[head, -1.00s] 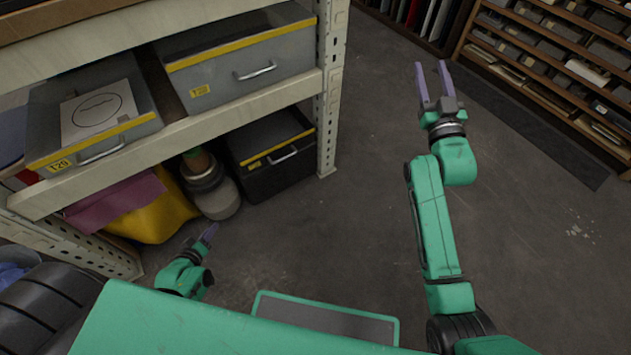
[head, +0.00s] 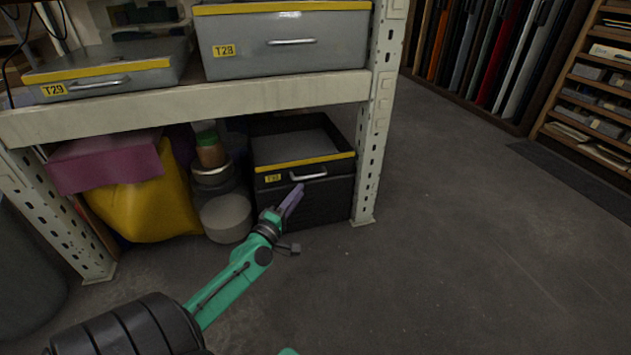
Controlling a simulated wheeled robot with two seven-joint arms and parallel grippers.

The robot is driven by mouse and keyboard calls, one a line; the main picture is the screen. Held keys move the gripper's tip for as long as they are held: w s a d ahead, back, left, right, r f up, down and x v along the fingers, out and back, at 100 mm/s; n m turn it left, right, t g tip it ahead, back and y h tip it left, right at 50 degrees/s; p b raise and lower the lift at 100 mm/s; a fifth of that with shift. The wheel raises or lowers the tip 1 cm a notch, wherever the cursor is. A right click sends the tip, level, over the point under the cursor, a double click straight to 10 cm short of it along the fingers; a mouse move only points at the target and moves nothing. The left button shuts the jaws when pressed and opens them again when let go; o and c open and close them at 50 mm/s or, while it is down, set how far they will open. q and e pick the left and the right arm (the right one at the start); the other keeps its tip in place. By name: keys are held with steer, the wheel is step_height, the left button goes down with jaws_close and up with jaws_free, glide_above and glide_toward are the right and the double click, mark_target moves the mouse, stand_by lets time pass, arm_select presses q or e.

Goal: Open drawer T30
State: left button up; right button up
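The black drawer (head: 275,166) with a yellow strip along its front edge stands low under the shelf, beside the right post. Its small yellow label (head: 273,179) is hard to read but looks like T30. Its silver handle (head: 308,174) is on the front face. Its top shows a grey surface inside a dark rim. My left gripper (head: 293,197) is in front of the drawer's face, just below the handle in the picture. Its purple fingers overlap from this angle, so their gap is unclear, as is any contact with the handle. My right gripper is out of view.
Grey drawers T29 (head: 120,80) and T28 (head: 345,55) sit on the shelf board (head: 200,106) above. A yellow bag (head: 150,208) and a round grey container (head: 226,217) stand left of the black drawer. The right shelf post (head: 368,150) is close. Floor in front and right is clear.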

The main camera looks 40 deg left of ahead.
mark_target(312, 176)
arm_select(q)
steer(key=x, duration=0.8)
steer(key=shift+w, duration=0.35)
jaws_close()
stand_by(0.8)
